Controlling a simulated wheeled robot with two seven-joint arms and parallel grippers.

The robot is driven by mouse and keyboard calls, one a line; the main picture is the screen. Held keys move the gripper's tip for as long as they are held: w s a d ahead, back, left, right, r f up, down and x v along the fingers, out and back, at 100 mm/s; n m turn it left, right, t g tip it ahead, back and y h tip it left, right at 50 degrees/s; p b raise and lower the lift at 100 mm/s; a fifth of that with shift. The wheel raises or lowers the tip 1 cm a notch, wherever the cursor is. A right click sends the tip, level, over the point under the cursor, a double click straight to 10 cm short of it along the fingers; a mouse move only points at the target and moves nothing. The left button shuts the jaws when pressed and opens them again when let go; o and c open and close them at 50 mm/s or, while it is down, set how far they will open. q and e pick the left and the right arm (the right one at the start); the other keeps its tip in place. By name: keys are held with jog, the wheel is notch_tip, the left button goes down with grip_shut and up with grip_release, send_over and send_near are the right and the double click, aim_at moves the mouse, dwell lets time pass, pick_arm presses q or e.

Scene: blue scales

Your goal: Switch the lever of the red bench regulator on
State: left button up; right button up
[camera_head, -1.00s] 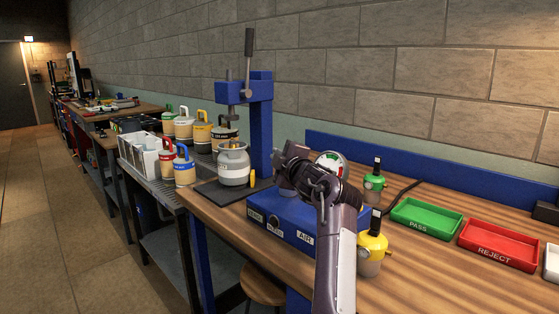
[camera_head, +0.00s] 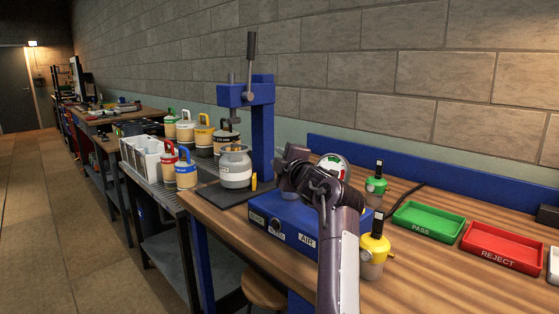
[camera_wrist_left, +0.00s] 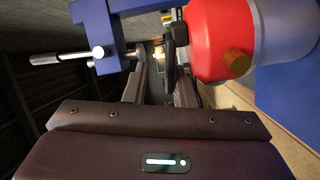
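The red bench regulator (camera_wrist_left: 220,40) shows in the left wrist view at the upper right, with an orange knob on its side. Its black lever (camera_wrist_left: 171,65) stands out on the side facing my fingers. My left gripper (camera_wrist_left: 162,80) is open, with the lever in the gap between its fingers, closer to the right-hand finger. I cannot tell whether that finger touches it. My right gripper is not in view.
A green regulator (camera_head: 376,186) and a yellow regulator (camera_head: 374,256) stand right of my arm. A round gauge (camera_head: 335,165) sits behind my wrist. The blue press (camera_head: 262,120) with a grey canister (camera_head: 235,168) is left. Green (camera_head: 428,220) and red (camera_head: 500,246) trays lie right.

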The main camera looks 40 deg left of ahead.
pick_arm(q)
jog(key=shift+f, duration=0.35)
